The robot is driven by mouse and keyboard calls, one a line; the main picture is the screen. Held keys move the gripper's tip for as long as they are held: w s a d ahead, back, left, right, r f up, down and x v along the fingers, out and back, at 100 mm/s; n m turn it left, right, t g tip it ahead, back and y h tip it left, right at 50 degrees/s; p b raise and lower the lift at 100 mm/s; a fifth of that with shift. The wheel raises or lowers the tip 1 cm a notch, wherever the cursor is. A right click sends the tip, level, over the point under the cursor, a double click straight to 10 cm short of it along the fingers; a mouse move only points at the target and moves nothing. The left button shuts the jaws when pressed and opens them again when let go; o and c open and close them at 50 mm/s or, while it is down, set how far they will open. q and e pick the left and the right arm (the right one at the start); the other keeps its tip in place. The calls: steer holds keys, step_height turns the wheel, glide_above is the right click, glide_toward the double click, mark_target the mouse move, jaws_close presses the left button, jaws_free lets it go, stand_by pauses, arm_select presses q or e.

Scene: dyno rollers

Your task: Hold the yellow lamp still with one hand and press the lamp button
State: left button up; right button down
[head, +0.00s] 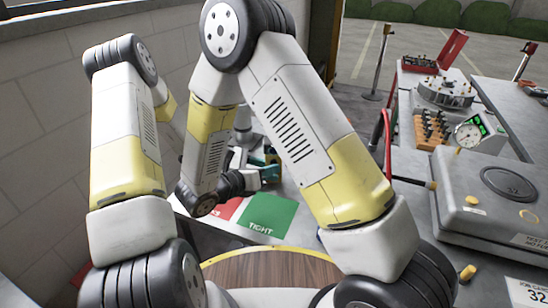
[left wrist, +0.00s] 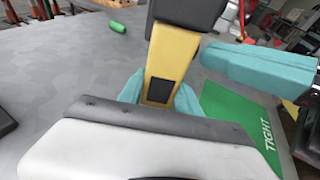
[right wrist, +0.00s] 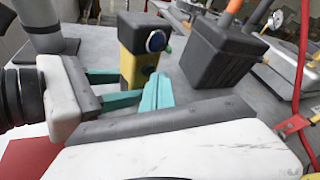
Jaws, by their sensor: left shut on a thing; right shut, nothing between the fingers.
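The yellow lamp, a yellow body with a dark head, stands upright in the left wrist view (left wrist: 172,55) and the right wrist view (right wrist: 130,65). A round blue part shows on its head; a small dark round part sits lower on the yellow face. My left gripper (left wrist: 160,98) is shut on the yellow body, teal fingers on either side. My right gripper (right wrist: 155,94) is shut and empty, its teal fingers together just in front of the lamp; I cannot tell if they touch it. In the head view my right gripper (head: 268,172) is partly visible; my arms hide most of the lamp.
A green mat marked TIGHT (head: 265,216) and a red mat (head: 226,208) lie near the grippers. A green cylinder (left wrist: 117,27) lies on open grey tabletop.

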steer(key=shift+w, duration=0.2)
stand_by(0.5)
steer(key=shift+s, duration=0.45)
steer(key=shift+s, duration=0.1)
steer(key=shift+s, duration=2.95)
arm_select(q)
steer(key=o, duration=1.1)
steer(key=shift+c, duration=0.2)
